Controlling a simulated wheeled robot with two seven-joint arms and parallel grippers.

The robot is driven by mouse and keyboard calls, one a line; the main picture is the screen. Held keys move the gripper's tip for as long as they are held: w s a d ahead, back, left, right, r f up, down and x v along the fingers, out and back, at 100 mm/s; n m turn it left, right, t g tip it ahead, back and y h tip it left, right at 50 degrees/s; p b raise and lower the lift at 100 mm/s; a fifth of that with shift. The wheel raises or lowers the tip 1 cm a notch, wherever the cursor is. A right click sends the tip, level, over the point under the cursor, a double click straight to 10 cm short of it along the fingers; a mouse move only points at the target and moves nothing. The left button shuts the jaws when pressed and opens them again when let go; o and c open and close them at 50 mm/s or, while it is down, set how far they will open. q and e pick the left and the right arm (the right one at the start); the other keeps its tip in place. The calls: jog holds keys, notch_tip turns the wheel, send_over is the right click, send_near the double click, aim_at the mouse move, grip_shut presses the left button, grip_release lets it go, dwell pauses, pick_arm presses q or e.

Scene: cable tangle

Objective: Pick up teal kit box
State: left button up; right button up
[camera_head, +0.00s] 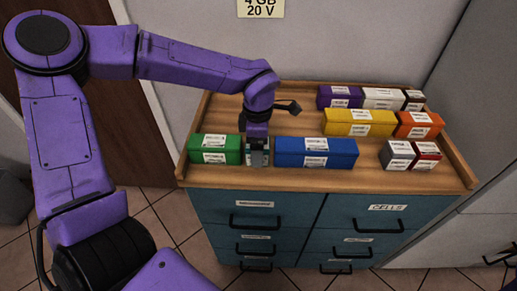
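The teal kit box (248,157) stands on the wooden top of the cabinet, between a green box (215,149) and a long blue box (316,153). Only slivers of it show, because my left gripper (258,158) covers most of it. The gripper comes down from above and points at the box, with its fingertips at the box's top and front. I cannot tell whether the fingers are closed on it. My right gripper is not in view.
Yellow (360,122), orange (418,125), purple (340,97) and other boxes stand to the right and behind. A raised wooden rim (455,160) edges the top. Bare wood shows behind the blue box. Teal drawers (255,216) are below.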

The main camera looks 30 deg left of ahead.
pick_arm(q)
jog(key=shift+s+f, duration=0.1)
jog(key=shift+f, duration=0.35)
jog(key=c, duration=1.1)
jog(key=shift+r, duration=0.1)
